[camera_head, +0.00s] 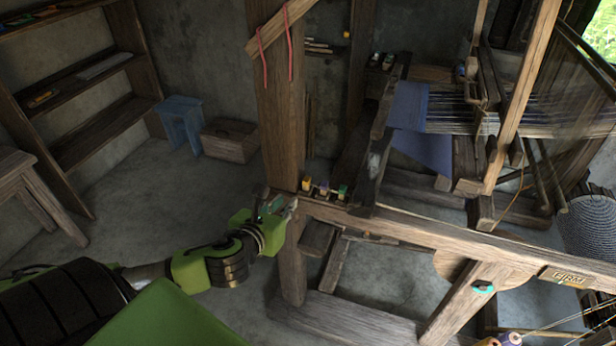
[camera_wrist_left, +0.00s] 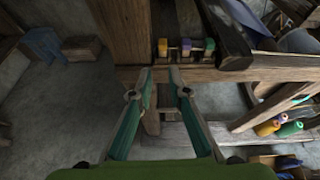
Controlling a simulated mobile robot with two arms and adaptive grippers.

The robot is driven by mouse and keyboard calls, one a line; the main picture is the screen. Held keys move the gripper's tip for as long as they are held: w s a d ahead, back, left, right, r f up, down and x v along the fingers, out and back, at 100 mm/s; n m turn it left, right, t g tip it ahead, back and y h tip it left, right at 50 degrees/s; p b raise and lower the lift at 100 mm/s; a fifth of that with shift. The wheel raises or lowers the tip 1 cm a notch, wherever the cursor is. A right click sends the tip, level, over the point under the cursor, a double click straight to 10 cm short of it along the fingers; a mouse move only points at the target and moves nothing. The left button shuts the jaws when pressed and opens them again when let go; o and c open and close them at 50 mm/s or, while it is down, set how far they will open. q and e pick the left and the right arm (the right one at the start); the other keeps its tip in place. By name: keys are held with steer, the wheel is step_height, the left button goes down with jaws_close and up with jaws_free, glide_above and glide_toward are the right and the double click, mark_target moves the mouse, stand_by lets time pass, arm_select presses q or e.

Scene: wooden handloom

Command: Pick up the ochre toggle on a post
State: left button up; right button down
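A small ochre toggle (camera_head: 306,185) stands at the left end of a row on the loom's front beam, beside the big upright post. A purple one (camera_head: 323,188) and a green one (camera_head: 342,192) stand to its right. In the left wrist view the ochre toggle (camera_wrist_left: 162,47) is just beyond the fingertips. My left gripper (camera_head: 281,204) is at the beam's left end, short of the toggle and apart from it. The left wrist view shows its fingers (camera_wrist_left: 161,75) parted with nothing between them. My right gripper is not in view.
The thick wooden post (camera_head: 277,110) rises close behind my left gripper. The front beam (camera_head: 430,233) runs right from it. A blue stool (camera_head: 182,122) and a wooden box (camera_head: 230,141) stand at the back left. Several coloured spools (camera_wrist_left: 268,127) lie lower right. The floor at left is largely clear.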

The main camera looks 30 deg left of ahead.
arm_select(q)
steer(key=r, duration=0.1)
steer(key=p, duration=0.2)
glide_toward(306, 180)
steer(key=x, duration=0.3)
steer(key=shift+m, duration=0.3)
steer(key=x, duration=0.5)
steer(key=shift+p, duration=0.3)
steer(key=shift+f, duration=0.1)
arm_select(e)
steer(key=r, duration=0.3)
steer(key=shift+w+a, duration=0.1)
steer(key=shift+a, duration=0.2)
arm_select(q)
steer(key=c, duration=0.4)
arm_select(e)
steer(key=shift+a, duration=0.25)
arm_select(q)
steer(key=shift+a, duration=0.1)
